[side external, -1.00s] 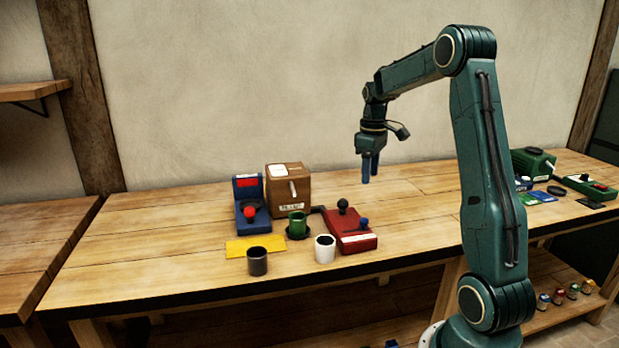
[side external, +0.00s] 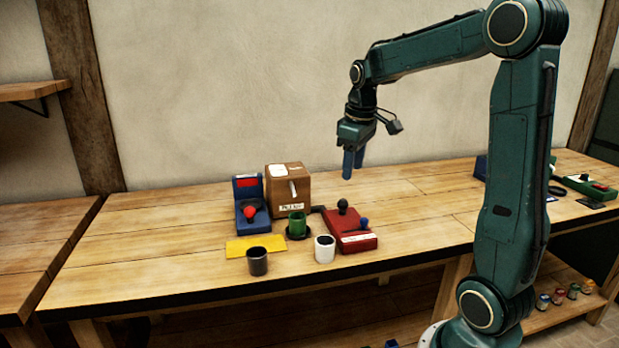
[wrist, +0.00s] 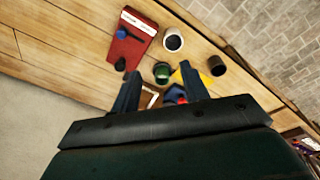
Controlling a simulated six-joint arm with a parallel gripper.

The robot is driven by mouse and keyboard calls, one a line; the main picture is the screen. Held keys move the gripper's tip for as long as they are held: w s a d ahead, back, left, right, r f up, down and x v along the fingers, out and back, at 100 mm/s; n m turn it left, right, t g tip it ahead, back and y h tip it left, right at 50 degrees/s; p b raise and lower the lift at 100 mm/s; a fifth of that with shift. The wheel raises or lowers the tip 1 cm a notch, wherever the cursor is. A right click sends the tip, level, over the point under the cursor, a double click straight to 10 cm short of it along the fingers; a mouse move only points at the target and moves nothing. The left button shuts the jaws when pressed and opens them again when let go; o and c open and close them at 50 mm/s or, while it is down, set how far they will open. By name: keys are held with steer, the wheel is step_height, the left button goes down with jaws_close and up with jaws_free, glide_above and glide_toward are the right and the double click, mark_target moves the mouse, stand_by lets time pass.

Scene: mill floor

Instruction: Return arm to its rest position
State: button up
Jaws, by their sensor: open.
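My gripper (side external: 353,164) hangs in the air above the wooden bench, fingers pointing down. It is higher than the red box with levers (side external: 350,227) and toward the wall from it. In the wrist view my gripper (wrist: 160,92) shows two blue-grey fingers apart with nothing held between them. The fingertips are clear of every object. My arm is raised and bent at the elbow.
On the bench (side external: 130,250) stand a brown box (side external: 290,200), a blue device with a red knob (side external: 250,212), a green cup (side external: 297,222), a white cup (side external: 325,248), a dark cup (side external: 257,262) and a yellow sheet (side external: 240,246). The left bench area is clear.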

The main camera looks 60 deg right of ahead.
steer(key=s+a+t, duration=0.2)
steer(key=s+a, duration=0.5)
steer(key=a, duration=0.3)
steer(key=s+a+t, duration=0.2)
steer(key=s+a, duration=0.5)
steer(key=a, duration=0.3)
steer(key=shift+s+a+r+y, duration=0.25)
steer(key=shift+a+r+y, duration=0.05)
steer(key=shift+y, duration=0.1)
stand_by(1.0)
